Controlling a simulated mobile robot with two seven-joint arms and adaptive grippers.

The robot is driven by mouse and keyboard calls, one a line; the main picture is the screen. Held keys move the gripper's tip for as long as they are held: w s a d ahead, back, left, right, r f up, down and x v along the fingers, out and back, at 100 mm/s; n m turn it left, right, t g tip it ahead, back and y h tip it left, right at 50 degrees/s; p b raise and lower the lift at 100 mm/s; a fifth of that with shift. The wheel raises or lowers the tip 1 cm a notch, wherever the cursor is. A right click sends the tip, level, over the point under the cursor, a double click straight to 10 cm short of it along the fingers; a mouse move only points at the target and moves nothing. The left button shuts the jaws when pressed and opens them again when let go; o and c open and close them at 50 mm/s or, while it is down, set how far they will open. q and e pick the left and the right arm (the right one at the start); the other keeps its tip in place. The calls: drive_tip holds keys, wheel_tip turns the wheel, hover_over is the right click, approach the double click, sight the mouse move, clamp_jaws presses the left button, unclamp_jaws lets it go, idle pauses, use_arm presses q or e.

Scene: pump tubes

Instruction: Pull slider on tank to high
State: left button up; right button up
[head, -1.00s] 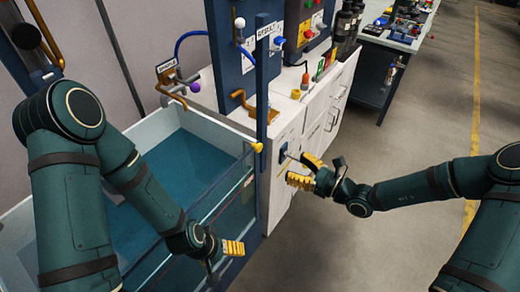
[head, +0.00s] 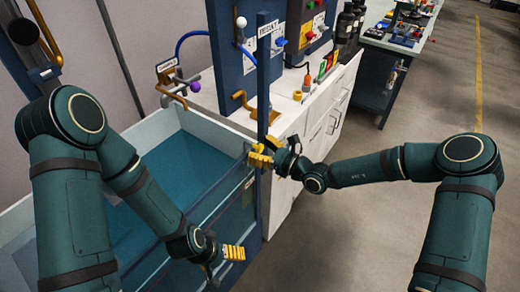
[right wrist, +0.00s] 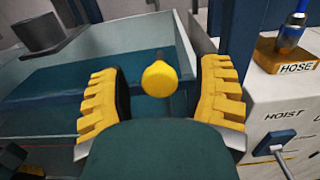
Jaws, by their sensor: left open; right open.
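The tank (head: 215,125) is a pale open box holding blue liquid. A round yellow knob (right wrist: 158,78), which looks like the slider handle, stands out at the tank's near corner beside a dark blue post (head: 263,85). My right gripper (head: 264,156) is at this corner and largely hides the knob in the head view. In the right wrist view its yellow fingers (right wrist: 160,95) are open, one on each side of the knob, with gaps visible. My left gripper (head: 229,253) hangs empty in front of the tank's front side.
A white cabinet (head: 322,105) stands right of the tank. In the right wrist view, a HOIST lever (right wrist: 275,143) and a HOSE block (right wrist: 288,66) sit close to the right finger. Open floor (head: 370,230) lies to the right.

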clamp_jaws()
drive_tip(key=shift+r, duration=0.15)
wheel_tip(320, 180, up, 10)
drive_tip(key=p, duration=0.9)
drive_tip(key=shift+r, duration=0.2)
drive_tip(key=shift+w, duration=0.1)
